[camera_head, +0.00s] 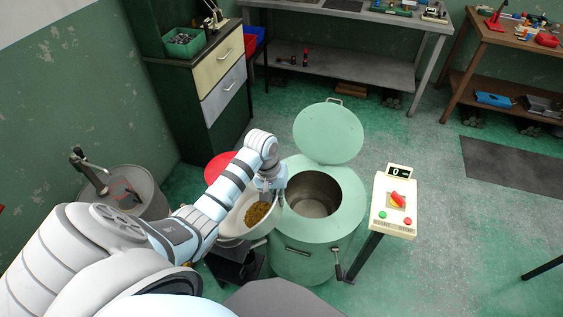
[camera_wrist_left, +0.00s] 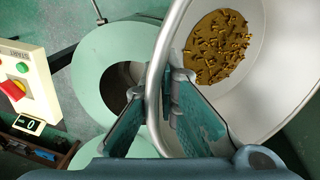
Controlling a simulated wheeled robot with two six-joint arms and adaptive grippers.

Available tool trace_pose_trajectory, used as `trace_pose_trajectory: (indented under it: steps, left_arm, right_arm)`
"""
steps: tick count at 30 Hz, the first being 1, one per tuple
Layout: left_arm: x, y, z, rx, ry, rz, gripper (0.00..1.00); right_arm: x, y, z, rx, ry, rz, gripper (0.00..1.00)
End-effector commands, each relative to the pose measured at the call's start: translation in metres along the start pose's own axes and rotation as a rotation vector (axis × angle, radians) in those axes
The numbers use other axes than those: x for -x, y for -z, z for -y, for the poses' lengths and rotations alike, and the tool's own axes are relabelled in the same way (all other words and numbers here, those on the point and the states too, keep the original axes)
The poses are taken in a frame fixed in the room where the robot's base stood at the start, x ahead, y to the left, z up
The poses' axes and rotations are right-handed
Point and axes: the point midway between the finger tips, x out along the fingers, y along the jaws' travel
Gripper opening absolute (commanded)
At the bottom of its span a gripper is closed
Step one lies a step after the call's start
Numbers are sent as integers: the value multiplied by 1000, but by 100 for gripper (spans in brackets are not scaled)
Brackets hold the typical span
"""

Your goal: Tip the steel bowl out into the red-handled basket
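The steel bowl (camera_head: 236,219) stands left of the green spin machine, with a heap of small brass-coloured parts (camera_head: 257,213) in it. In the left wrist view the bowl (camera_wrist_left: 285,85) fills the right side, and the parts (camera_wrist_left: 217,48) lie in it. My left gripper (camera_head: 271,186) is at the bowl's rim; in the wrist view its fingers (camera_wrist_left: 168,95) are closed in on either side of the rim. A thin red line, perhaps the basket's red handle (camera_head: 123,190), shows in the grey tub at left; the basket itself is unclear. My right gripper is not in view.
The green machine (camera_head: 348,205) has its lid (camera_head: 328,133) up and its drum (camera_head: 313,196) looks empty. A control box (camera_head: 394,206) stands right of it. A grey tub (camera_head: 150,200) with a tap is at left. A red round thing (camera_head: 216,164) sits behind the bowl.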

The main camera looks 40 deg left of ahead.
Motion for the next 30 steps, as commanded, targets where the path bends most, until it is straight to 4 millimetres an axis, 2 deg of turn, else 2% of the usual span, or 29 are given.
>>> trace_pose_trajectory:
  steps: [15, 23, 30]
  left_arm:
    - [53, 1, 34, 0, -344, 2, 0]
    - [71, 1, 59, 1, -519, 6, 0]
    - [78, 1, 86, 1, -672, 10, 0]
  right_arm:
    - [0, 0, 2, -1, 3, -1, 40]
    - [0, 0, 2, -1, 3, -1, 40]
    - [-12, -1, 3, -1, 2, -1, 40]
